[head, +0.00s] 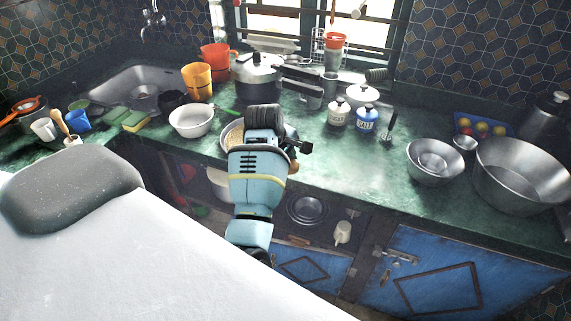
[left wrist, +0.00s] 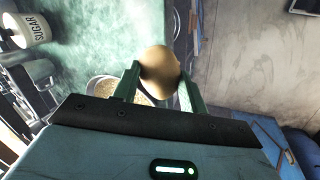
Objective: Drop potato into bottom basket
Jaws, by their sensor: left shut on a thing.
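My left gripper (left wrist: 158,84) is shut on a brown, rounded potato (left wrist: 160,68), with one green finger on each side of it in the left wrist view. In the head view my left gripper (head: 296,147) is at the counter's front edge, and a small brown part of the potato (head: 293,165) shows beneath it. Dim shelves under the counter hold red and green items (head: 188,172); my arm hides part of this area, and I cannot make out the bottom basket clearly. My right gripper is not in view.
A bowl of grain (head: 232,134) stands on the green counter (head: 330,165) beside my arm; it also shows in the left wrist view (left wrist: 104,88). A white bowl (head: 192,120) is left of it. Steel bowls (head: 434,162) stand right. Blue cupboard doors (head: 425,270) are below.

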